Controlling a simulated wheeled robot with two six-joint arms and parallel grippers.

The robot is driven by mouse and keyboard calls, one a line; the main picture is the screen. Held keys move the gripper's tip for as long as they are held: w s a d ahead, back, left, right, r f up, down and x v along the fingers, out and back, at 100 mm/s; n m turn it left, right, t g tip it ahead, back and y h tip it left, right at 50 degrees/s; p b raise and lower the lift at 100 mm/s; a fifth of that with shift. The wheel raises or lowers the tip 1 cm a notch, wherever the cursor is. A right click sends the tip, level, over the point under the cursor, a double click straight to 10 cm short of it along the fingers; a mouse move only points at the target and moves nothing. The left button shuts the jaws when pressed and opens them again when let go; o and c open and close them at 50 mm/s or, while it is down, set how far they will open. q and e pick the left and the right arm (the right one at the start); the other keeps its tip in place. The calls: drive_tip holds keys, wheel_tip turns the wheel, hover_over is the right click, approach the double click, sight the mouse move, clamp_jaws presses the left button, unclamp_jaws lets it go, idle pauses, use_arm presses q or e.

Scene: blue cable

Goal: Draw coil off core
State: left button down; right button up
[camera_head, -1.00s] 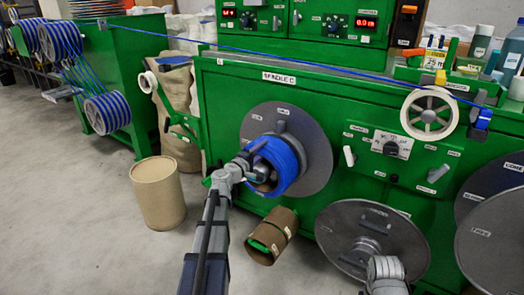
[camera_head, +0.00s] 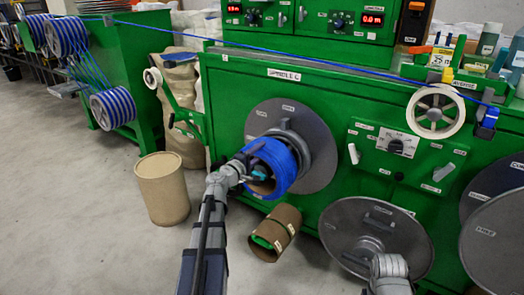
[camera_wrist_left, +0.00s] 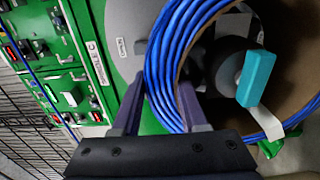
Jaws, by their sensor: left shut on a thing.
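The blue cable coil (camera_head: 281,160) is around the spindle C axis, in front of the round grey flange (camera_head: 318,160). A grey hub (camera_head: 291,137) shows between coil and flange. In the left wrist view the blue strands (camera_wrist_left: 166,50) wrap a brown cardboard core (camera_wrist_left: 285,70). Inside it are a grey cylinder (camera_wrist_left: 222,65) and a teal lever (camera_wrist_left: 257,78). My left gripper (camera_head: 243,165) is shut on the coil's left wall, one finger on each side in the left wrist view (camera_wrist_left: 162,88). My right gripper is out of view; only part of that arm shows.
A cardboard drum (camera_head: 162,190) stands on the floor at left. A brown tube (camera_head: 275,232) sticks out below the coil. Another grey disc (camera_head: 340,225) is at lower right. A blue cable (camera_head: 300,68) runs across above.

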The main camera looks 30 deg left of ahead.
use_arm(q)
drive_tip(key=s+a, duration=0.1)
drive_tip(key=s, duration=1.2)
idle(1.4)
drive_tip(key=shift+r, duration=0.15)
idle(0.3)
